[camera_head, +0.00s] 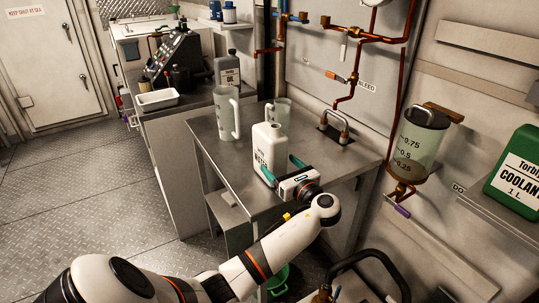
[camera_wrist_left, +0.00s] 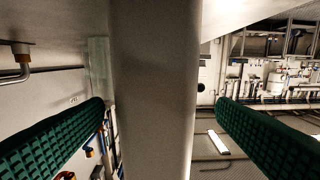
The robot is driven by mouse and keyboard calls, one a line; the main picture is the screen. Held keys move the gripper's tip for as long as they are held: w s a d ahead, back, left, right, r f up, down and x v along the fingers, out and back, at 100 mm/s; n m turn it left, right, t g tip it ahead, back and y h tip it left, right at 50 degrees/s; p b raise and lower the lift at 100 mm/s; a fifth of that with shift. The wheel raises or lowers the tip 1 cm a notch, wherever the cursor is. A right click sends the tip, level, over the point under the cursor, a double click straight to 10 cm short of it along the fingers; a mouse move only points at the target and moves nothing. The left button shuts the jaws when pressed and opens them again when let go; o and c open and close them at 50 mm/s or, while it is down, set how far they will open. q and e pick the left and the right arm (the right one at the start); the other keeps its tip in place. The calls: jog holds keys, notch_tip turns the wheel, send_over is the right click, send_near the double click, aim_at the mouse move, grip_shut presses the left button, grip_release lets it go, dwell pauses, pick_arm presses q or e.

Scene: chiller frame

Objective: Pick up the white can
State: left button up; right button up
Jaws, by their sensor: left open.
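The white can (camera_head: 267,143), with dark lettering on its front, stands upright on the steel table (camera_head: 233,176). My left gripper (camera_head: 281,168) is at the can's lower right side, with its green-padded fingers spread on either side of it. In the left wrist view the can (camera_wrist_left: 154,90) fills the middle as a pale wall between the two green finger pads, with gaps showing beside it. The left gripper is open and the can is not clamped. The can's lower right part is hidden behind the gripper. My right gripper is not in view.
A bent tap (camera_head: 338,124) rises at the table's back right. A grey oil can (camera_head: 227,72) and a white tray (camera_head: 158,99) are on the far counter. The table's front left is clear.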

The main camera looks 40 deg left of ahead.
pick_arm(q)
jog(key=x, duration=0.5)
jog(key=shift+w+a, duration=0.25)
jog(key=shift+a, duration=0.05)
jog(key=shift+c, duration=0.3)
grip_shut()
jog(key=shift+r, duration=0.25)
